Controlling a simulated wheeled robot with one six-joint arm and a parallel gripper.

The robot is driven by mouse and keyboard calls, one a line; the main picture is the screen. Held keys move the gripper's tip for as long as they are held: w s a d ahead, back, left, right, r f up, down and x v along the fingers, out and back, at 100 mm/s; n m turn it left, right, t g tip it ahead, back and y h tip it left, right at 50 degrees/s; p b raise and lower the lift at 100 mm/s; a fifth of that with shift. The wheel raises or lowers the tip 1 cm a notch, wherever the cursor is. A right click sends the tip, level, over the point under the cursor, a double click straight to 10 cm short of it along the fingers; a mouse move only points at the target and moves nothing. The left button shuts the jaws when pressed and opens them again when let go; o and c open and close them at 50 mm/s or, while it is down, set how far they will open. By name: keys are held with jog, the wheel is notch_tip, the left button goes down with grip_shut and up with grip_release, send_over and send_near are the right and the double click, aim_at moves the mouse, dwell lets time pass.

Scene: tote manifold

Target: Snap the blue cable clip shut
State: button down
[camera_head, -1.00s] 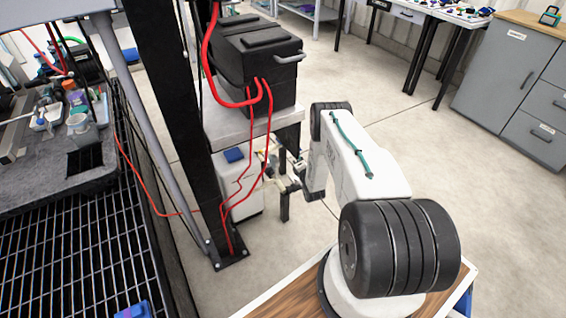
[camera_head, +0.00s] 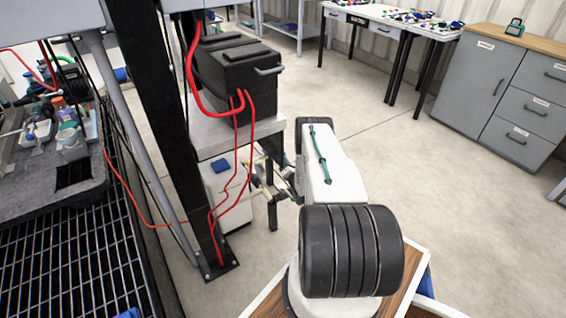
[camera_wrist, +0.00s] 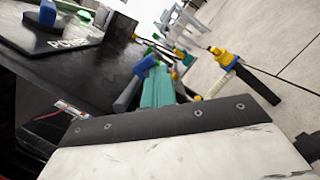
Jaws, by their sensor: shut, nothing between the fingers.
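I cannot make out the blue cable clip for certain. A small blue block (camera_head: 221,165) lies on top of a white box (camera_head: 219,184) beside the black post, and its shape is too small to read as open or shut. My gripper (camera_head: 258,190) is shut and empty, low beside the red cables and to the right of the white box. The dark post and my arm hide part of this area. In the wrist view a blue piece (camera_wrist: 146,64) stands upright above a teal part (camera_wrist: 157,88); I cannot tell what either is.
A black post (camera_head: 176,140) with red cables (camera_head: 238,140) stands close to my gripper. A black case (camera_head: 238,80) sits on a grey stand (camera_head: 214,134) above it. A black mesh grate (camera_head: 70,265) is at left. The floor (camera_head: 420,190) at right is clear.

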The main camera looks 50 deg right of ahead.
jog(key=shift+d+r, duration=0.2)
jog(key=shift+r, duration=0.1)
jog(key=shift+f, duration=0.1)
jog(key=s+a+f, duration=0.3)
jog(key=s+f, duration=0.3)
jog(key=s, duration=0.3)
jog(key=shift+s+f, duration=0.15)
jog(key=shift+s, duration=0.05)
dwell(0.6)
